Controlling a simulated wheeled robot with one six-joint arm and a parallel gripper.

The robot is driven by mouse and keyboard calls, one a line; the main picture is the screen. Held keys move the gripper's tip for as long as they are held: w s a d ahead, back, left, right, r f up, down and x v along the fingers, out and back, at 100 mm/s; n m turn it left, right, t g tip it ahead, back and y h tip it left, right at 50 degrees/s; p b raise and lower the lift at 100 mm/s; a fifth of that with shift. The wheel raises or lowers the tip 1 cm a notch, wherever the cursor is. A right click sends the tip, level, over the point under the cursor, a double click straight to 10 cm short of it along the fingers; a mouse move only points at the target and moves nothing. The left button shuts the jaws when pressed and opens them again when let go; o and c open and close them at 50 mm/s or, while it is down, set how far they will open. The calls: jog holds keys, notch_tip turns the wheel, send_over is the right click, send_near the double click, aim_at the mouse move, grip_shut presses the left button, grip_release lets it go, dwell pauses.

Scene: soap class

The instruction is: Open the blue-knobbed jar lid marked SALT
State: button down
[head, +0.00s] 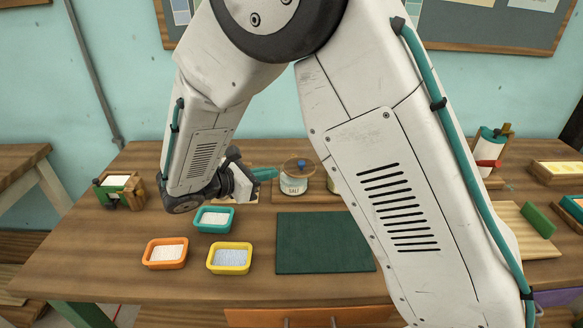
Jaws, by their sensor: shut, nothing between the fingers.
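The jar marked SALT (294,185) stands at the back middle of the wooden table in the head view. Its brown wooden lid (298,168) sits on top, with a blue knob (301,163) at the middle. The lid looks closed. My gripper (268,174) is just left of the jar at about lid height, with its teal fingers pointing right. The fingers are shut and empty. I cannot tell whether the fingertips touch the jar or lid. Part of my arm hides what stands right of the jar.
A teal tray (215,228), an orange tray (165,265) and a yellow tray (230,270) lie in front of the gripper. A dark green mat (324,270) lies before the jar. A wooden holder (119,207) stands at left. More items stand at the right.

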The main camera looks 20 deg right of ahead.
jog(key=w+a+f+n+t, duration=0.1)
jog(key=a+f+n+t, duration=0.1)
jog(key=a+f, duration=0.1)
send_near(299, 164)
jog(key=x, duration=0.6)
jog(key=shift+w+d+f, duration=0.15)
jog(key=shift+d, duration=0.2)
